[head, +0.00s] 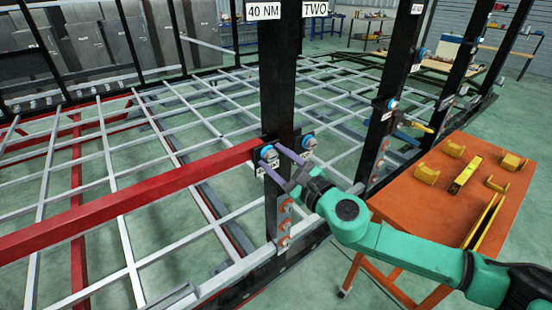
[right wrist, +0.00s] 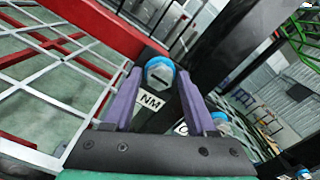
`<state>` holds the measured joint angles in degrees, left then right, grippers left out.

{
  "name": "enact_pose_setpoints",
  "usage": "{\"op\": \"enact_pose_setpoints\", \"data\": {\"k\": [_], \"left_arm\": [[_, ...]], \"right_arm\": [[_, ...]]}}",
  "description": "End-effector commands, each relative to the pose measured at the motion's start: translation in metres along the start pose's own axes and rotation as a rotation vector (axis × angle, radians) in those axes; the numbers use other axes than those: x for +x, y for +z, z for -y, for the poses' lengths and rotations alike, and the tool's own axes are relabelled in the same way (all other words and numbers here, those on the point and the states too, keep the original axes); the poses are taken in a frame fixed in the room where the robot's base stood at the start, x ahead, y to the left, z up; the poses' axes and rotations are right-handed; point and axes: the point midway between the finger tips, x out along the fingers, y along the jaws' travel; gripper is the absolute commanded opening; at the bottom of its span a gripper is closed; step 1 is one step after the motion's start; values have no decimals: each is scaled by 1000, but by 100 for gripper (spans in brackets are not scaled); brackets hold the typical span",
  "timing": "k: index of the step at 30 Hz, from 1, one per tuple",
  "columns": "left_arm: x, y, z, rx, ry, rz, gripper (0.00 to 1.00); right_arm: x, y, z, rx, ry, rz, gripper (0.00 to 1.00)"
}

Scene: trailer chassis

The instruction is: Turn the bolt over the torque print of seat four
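A black post (head: 276,80) of the trailer frame carries large signs reading "40 NM" (head: 263,11) and "TWO" (head: 315,9). Low on it is a grey bolt with a blue collar (head: 268,153), above a small label ending in "NM" (right wrist: 152,103). A second blue-collared bolt (head: 308,142) sits to its right, also above a label. My right gripper (head: 272,157) is open at the left bolt. In the right wrist view the bolt head (right wrist: 159,74) shows between the purple fingertips, with gaps on both sides. I cannot read "four" anywhere. My left gripper is out of view.
A red beam (head: 130,200) meets the post from the left. Another blue-collared bolt (head: 391,104) is on the post behind, near a yellow-handled tool (head: 416,125). An orange cart (head: 425,205) with yellow brackets (head: 466,174) stands at the right, beside my right arm.

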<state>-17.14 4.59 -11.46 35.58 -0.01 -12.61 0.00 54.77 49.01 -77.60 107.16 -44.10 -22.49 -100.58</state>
Motion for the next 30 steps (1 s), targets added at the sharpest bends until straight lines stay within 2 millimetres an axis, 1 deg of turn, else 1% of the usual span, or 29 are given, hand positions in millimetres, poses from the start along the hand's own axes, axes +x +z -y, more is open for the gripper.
{"op": "enact_pose_setpoints", "data": {"k": [1,2,3,4,11,17,23,30], "left_arm": [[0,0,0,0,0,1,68],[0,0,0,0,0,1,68],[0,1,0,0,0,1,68],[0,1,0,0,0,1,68],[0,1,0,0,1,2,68],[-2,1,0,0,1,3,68],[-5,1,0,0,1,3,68],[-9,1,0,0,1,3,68]], "right_arm": [[0,0,0,0,0,0,33],[0,0,0,0,0,0,22],[0,0,0,0,0,0,6],[0,0,0,0,0,0,0],[0,0,0,8,0,0,0],[0,0,0,61,0,-1,0],[0,1,0,178,0,-1,0],[0,0,0,390,0,-2,0]]}}
